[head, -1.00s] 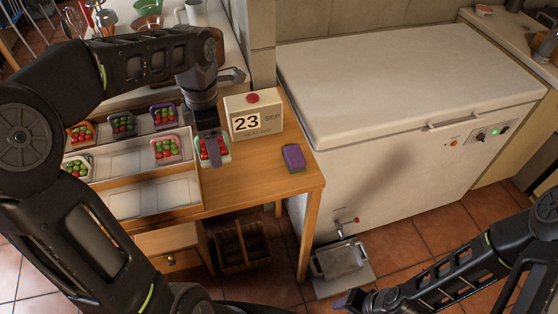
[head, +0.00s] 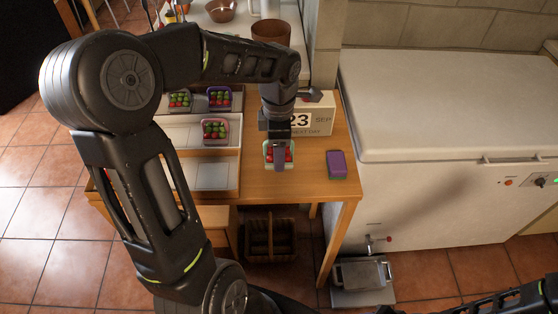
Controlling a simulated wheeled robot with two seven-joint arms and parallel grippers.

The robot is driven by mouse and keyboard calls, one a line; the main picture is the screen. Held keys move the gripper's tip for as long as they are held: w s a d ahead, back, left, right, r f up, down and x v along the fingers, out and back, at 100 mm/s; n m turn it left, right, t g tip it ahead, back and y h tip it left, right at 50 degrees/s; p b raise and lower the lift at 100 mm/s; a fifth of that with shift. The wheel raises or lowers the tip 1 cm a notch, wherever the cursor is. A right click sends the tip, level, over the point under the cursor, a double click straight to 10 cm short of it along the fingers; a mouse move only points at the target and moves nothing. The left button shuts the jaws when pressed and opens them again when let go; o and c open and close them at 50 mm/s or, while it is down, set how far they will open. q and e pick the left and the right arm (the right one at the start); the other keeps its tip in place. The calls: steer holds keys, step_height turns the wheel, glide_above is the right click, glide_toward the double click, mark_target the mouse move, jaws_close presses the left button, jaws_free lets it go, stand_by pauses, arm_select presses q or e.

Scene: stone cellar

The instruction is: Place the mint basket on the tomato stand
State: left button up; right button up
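The mint basket (head: 267,163), pale green with red tomatoes in it, is on or just above the wooden table, to the right of the tomato stand. My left gripper (head: 278,141) points down at it and covers its far part. I cannot tell whether the fingers are closed on its rim. The tomato stand (head: 211,175) is a pale stepped tray with wooden sides. Several baskets of red and green produce stand on its upper levels; its front level shows bare places. My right gripper (head: 388,310) barely shows at the bottom edge, its fingers not readable.
A calendar block (head: 318,118) stands behind my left gripper. A purple sponge (head: 337,164) lies to the right on the table (head: 300,187). A white chest freezer (head: 440,110) is at the right. A dark crate (head: 270,240) sits below the table.

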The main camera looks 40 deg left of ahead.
arm_select(q)
steer(key=shift+f, duration=0.5)
steer(key=shift+f, duration=0.1)
steer(key=shift+f, duration=1.8)
steer(key=shift+f, duration=0.2)
steer(key=o, duration=1.4)
steer(key=shift+r, duration=0.1)
